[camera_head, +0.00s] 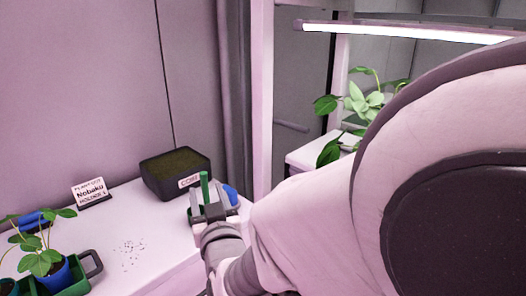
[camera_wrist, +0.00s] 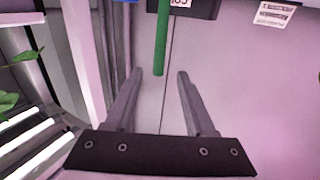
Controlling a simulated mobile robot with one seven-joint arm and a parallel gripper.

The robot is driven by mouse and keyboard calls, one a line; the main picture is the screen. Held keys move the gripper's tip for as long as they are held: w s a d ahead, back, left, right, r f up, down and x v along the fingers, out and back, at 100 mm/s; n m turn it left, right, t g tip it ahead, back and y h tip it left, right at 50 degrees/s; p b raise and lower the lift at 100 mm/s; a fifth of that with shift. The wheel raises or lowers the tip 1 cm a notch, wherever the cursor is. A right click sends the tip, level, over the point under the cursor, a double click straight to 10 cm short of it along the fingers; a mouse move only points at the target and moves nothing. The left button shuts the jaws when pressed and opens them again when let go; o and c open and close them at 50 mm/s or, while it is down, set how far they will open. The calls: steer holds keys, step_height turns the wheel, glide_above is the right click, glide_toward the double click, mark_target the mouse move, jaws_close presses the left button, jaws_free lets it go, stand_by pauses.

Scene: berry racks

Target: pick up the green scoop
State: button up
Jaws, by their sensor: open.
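The green scoop shows as an upright green handle (camera_head: 204,186) in the head view, in front of the dark tub (camera_head: 160,182) marked COIR. In the wrist view the handle (camera_wrist: 161,38) runs down from the tub's labelled side at the top. Its end lies between my fingertips in the picture. The scoop's bowl is hidden. My gripper (camera_head: 206,207) is open at the handle, with a finger on each side in the wrist view (camera_wrist: 160,73). I see gaps between the handle and both fingers, and cannot tell how deep it sits between them.
A blue object (camera_head: 231,195) is just right of my gripper. A sign (camera_head: 91,193) and a potted plant (camera_head: 52,270) in a green holder (camera_head: 91,265) stand on the left of the white table (camera_head: 140,225). A rack with a plant (camera_head: 366,102) and lamp (camera_head: 405,33) is right.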

mark_target(202, 174)
steer(key=x, duration=0.6)
steer(key=b+x, duration=0.1)
steer(key=x, duration=0.2)
steer(key=shift+w+f, duration=0.2)
steer(key=shift+f, duration=0.05)
jaws_close()
